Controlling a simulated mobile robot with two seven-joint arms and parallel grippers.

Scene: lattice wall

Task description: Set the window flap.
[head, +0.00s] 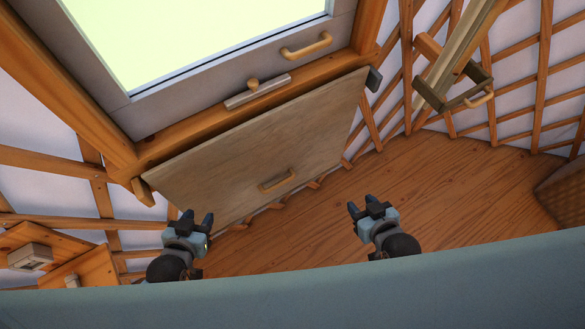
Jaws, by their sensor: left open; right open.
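A window (195,85) with a grey frame and pale bright pane is at the upper left in the head view. My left gripper (195,220) is open and empty, just below the flap's lower left edge in the picture. My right gripper (368,208) is open and empty over the floor, right of the flap. Neither appears to touch anything.
A wooden lattice wall (545,75) surrounds the plank floor (440,195). A hinged wooden piece with a handle (480,99) hangs at the upper right. Wooden boxes (60,255) stand lower left, a woven basket (565,195) far right. The floor between is clear.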

